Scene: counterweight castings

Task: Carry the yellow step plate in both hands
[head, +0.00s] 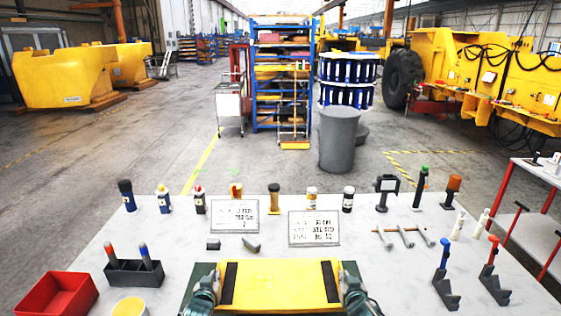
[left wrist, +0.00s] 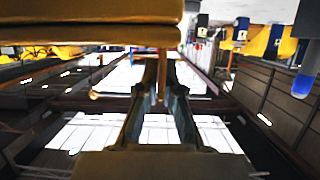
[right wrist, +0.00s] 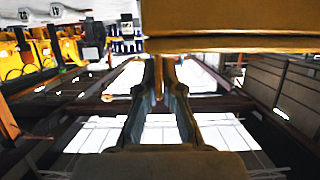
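The yellow step plate (head: 280,285) is at the bottom middle of the head view, level, with a black strip near each end. My left gripper (head: 208,289) is at its left end and my right gripper (head: 352,289) at its right end. In the left wrist view the fingers (left wrist: 162,75) close on a thin brownish-yellow lip below the plate's slab (left wrist: 100,25). The right wrist view shows the same, with the fingers (right wrist: 166,75) on a lip under the slab (right wrist: 230,20). The plate's near edge is cut off in the head view; its height above the table is unclear.
A pale table (head: 160,240) holds bottles, two printed signs (head: 234,215) (head: 314,228), a red bin (head: 56,294), a dark holder (head: 134,271), a yellow bowl (head: 129,306) and tools on stands (head: 445,285). A dark green surface (head: 199,271) shows beside the plate. A grey barrel (head: 338,140) stands beyond the table.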

